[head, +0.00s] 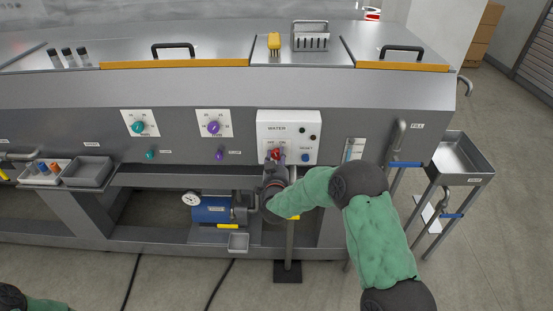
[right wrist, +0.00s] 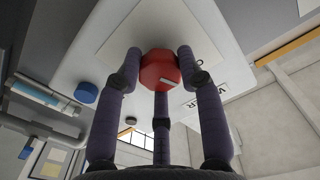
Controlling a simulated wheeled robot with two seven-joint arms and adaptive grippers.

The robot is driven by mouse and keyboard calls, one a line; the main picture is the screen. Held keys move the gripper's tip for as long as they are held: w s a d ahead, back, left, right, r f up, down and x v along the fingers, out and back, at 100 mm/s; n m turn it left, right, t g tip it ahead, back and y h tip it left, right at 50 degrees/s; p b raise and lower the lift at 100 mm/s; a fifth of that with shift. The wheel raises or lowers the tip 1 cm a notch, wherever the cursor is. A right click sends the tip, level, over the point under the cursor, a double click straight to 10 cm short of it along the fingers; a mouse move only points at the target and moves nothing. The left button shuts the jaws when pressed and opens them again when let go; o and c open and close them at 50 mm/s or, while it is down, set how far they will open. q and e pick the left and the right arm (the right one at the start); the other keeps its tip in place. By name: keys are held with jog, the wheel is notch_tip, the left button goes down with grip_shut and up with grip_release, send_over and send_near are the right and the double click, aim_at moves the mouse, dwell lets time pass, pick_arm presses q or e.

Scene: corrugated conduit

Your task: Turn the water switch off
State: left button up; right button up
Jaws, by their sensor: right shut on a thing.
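The white water panel (head: 297,122), lettered WATER, is on the front of the grey machine. Its red switch knob (head: 275,153) sits at the lower left of the panel, partly hidden by my right gripper (head: 275,168). In the right wrist view the red knob (right wrist: 160,70) is between my right gripper's (right wrist: 160,76) fingers, which are closed around it. A pale mark shows on the knob's face. The knob's exact setting cannot be told. Only a piece of my left arm shows at the head view's lower left; its gripper is out of view.
A blue button (head: 305,156) is just right of the knob. Teal (head: 138,127) and purple (head: 214,127) dials are further left. A blue pump (head: 211,209) sits on the shelf below.

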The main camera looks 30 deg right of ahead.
jog(key=shift+n, duration=1)
jog(key=o, duration=1.1)
jog(key=shift+a, duration=0.1)
jog(key=v, duration=1.2)
jog(key=shift+f, duration=0.1)
jog(key=shift+w, duration=0.1)
